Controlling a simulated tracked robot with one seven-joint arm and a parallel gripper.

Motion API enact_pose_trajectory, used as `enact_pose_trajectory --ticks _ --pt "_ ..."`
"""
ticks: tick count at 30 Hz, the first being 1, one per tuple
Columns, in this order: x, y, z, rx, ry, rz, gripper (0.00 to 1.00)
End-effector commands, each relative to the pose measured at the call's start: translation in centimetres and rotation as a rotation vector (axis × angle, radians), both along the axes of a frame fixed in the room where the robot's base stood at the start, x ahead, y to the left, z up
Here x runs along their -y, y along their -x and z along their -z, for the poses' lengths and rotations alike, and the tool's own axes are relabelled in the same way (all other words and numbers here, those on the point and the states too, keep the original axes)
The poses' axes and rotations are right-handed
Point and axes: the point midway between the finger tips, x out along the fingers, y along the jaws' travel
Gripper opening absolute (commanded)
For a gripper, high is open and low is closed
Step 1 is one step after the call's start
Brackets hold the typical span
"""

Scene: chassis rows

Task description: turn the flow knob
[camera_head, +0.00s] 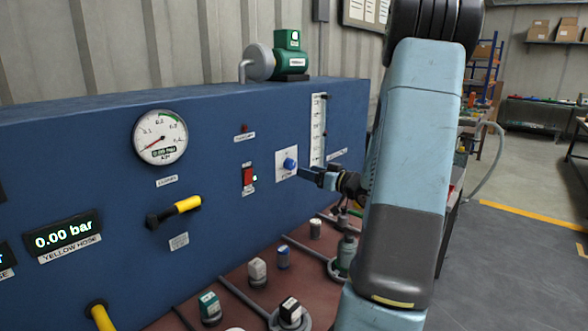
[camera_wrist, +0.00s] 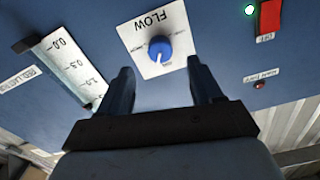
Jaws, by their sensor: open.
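The flow knob (camera_head: 290,164) is a round blue knob on a white plate on the blue panel (camera_head: 100,175). In the wrist view the knob (camera_wrist: 160,48) sits on its white plate (camera_wrist: 142,27) marked FLOW, seen upside down, with a pale pointer line on its face. My gripper (camera_head: 304,172) is close to the knob, at its right. In the wrist view my gripper (camera_wrist: 159,74) is open. Its two dark fingers stand apart, with the knob between and just beyond their tips. I see no contact with the knob.
A red switch (camera_head: 248,177) with a green light is left of the knob. A clear scale tube (camera_head: 318,128) is at its right. A yellow-handled lever (camera_head: 188,204) and a gauge (camera_head: 160,137) are further left. Several fittings stand on the red-brown bench (camera_head: 232,260) below.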

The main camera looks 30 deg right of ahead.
Motion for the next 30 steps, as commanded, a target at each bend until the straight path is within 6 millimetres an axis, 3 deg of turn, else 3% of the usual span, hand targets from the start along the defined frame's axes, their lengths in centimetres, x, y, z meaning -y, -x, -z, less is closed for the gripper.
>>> enact_pose_trajectory --ticks 6,12,25,30 --pt "-1.3 -3.5 0.0 0.0 0.0 -0.002 0.65" --pt "-2.0 -5.6 0.0 0.0 -0.001 -0.001 0.65" --pt "-2.3 -6.3 0.0 -0.001 -0.001 0.002 0.65" --pt "-2.3 -6.3 0.0 -0.001 -0.001 0.001 0.5"
